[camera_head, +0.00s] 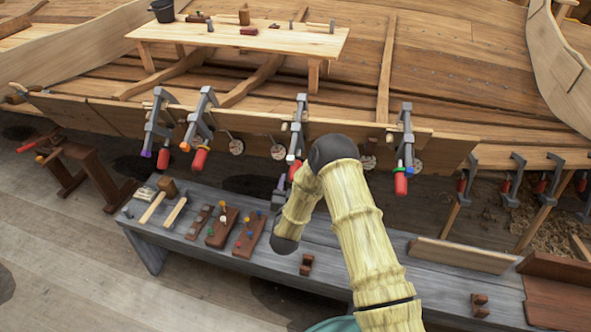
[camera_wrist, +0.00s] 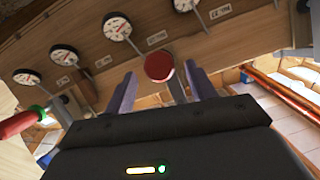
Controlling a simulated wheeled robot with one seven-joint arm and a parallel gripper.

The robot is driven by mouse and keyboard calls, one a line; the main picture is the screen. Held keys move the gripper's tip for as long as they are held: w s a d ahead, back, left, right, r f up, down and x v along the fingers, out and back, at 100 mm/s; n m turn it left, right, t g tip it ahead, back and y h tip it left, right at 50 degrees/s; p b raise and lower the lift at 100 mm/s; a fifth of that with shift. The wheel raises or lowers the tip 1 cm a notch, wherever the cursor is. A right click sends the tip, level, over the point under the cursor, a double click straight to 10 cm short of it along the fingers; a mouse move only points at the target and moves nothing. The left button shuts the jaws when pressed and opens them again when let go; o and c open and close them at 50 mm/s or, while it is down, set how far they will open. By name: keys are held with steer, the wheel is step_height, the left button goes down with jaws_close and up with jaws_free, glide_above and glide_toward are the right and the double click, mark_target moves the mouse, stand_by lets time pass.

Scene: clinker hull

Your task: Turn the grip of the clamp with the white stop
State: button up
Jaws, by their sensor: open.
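The clamp with the white stop (camera_head: 299,125) hangs on the hull's plank edge, third from the left among the nearer clamps in the head view. Its red grip (camera_head: 293,170) points down, just above my gripper (camera_head: 281,188). In the wrist view, a red grip (camera_wrist: 158,67) shows end-on between the two fingertips of my gripper (camera_wrist: 160,82). The fingers are spread on either side of it, with a gap visible at least on the right. The white stop is not clear in the wrist view.
Round dials (camera_wrist: 117,27) line the plank. A grey bench (camera_head: 340,245) with blocks and mallets stands below. A second red grip (camera_wrist: 18,123) is at the wrist view's left.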

steer(key=w, duration=0.5)
steer(key=shift+w+d+p, duration=0.3)
steer(key=shift+p, duration=0.05)
steer(key=c, duration=1)
steer(key=shift+f+m+y+b, duration=0.15)
steer(key=shift+m+y+b, duration=0.15)
steer(key=shift+b, duration=0.3)
steer(key=m+y+b, duration=0.2)
steer(key=b, duration=0.3)
steer(key=shift+f+m+t, duration=0.15)
steer(key=shift+m+t, duration=0.15)
steer(key=shift+t, duration=0.1)
steer(key=m+y+b, duration=0.1)
steer(key=b, duration=0.1)
steer(key=shift+b, duration=0.35)
steer(key=shift+a+r+m+t+y+b, duration=0.1)
steer(key=shift+r+m+t+y+b, duration=0.2)
steer(key=shift+m+b, duration=0.45)
